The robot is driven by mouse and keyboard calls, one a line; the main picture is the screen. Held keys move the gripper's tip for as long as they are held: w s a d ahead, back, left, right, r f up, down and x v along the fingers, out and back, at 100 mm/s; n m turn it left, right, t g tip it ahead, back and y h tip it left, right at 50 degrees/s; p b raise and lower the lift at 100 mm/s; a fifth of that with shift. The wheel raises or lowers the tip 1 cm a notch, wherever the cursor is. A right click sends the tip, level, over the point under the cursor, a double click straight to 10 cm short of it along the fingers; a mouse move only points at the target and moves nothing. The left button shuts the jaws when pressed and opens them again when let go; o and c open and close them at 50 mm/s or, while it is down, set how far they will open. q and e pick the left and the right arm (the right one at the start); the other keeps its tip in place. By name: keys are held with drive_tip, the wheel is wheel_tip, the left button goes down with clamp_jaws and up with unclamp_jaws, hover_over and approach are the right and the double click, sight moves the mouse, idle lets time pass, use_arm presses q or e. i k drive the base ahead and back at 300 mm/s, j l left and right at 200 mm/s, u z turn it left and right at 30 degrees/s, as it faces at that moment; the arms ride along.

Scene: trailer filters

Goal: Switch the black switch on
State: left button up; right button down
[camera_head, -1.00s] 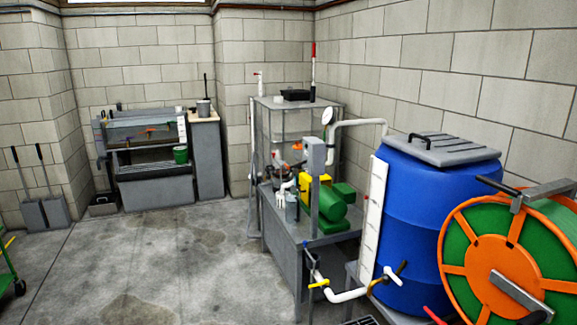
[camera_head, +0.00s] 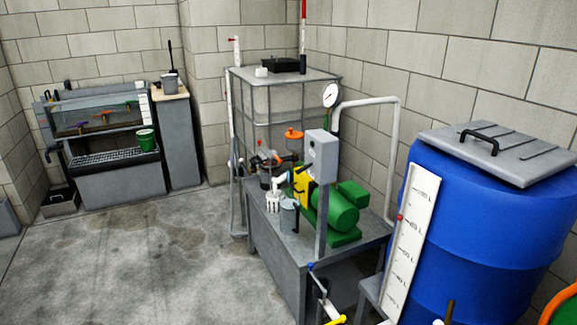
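A grey control box (camera_head: 321,157) stands on a post in front of the green pump motor (camera_head: 338,208). A small mark shows on its face, but it is too small to tell whether it is the black switch or how it is set. The motor and its yellow pump part (camera_head: 302,186) sit on a grey metal bench (camera_head: 273,246). Neither of my grippers is in view.
A blue barrel (camera_head: 480,235) with a white scale board (camera_head: 411,240) stands at the right. A yellow-handled valve (camera_head: 335,320) sticks out low in front of the bench. A grey sink unit (camera_head: 122,183) stands at the back left. The concrete floor (camera_head: 130,265) is clear at left.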

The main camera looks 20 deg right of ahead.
sight(304, 168)
drive_tip(key=i+l+u, duration=0.15)
drive_tip(key=i, duration=1.05)
